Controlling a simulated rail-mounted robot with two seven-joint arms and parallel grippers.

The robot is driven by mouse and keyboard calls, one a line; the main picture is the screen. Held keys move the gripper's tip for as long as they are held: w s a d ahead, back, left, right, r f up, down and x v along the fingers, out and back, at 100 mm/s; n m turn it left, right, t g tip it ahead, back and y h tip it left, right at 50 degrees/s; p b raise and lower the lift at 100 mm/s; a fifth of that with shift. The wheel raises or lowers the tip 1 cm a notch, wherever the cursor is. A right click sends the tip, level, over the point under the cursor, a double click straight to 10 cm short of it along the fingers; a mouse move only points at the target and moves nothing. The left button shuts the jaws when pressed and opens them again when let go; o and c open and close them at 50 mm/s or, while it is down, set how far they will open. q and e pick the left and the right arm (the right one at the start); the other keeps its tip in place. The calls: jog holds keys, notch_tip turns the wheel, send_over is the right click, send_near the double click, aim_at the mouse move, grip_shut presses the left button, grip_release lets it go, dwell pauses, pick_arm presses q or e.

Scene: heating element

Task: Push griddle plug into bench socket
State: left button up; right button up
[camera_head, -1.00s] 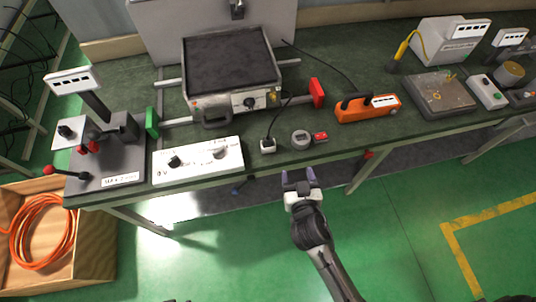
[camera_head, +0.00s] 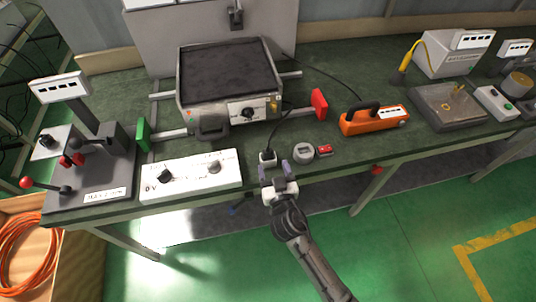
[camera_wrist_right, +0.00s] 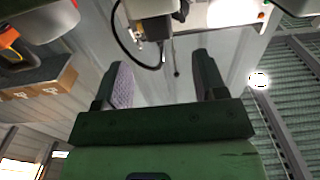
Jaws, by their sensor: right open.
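The griddle (camera_head: 228,72) stands on the bench, with a black cord running from its front right down to the bench's front edge. There the small white bench socket (camera_head: 267,159) has the dark plug at the cord's end on or in it; how deep it sits cannot be told. My right gripper (camera_head: 275,173) is open and empty, just in front of the socket, its fingers pointing at it. In the right wrist view its two fingers (camera_wrist_right: 162,80) are spread apart, with a black cord (camera_wrist_right: 140,58) beyond them. My left gripper is not in view.
A white control panel (camera_head: 191,175) lies left of the socket. A round grey dial (camera_head: 303,151) and a small red item (camera_head: 325,149) sit close on its right. An orange tool (camera_head: 374,119) lies farther right. The floor in front is clear.

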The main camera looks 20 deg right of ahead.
aim_at(269, 153)
jog(key=shift+w+d+f, duration=0.1)
jog(key=shift+w+d, duration=0.15)
jog(key=shift+w, duration=1.3)
jog(key=shift+w+d, duration=0.2)
jog(key=shift+w, duration=1.35)
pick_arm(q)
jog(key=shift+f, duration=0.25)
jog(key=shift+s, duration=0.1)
pick_arm(e)
jog(key=shift+c, duration=0.2)
jog(key=c, duration=1)
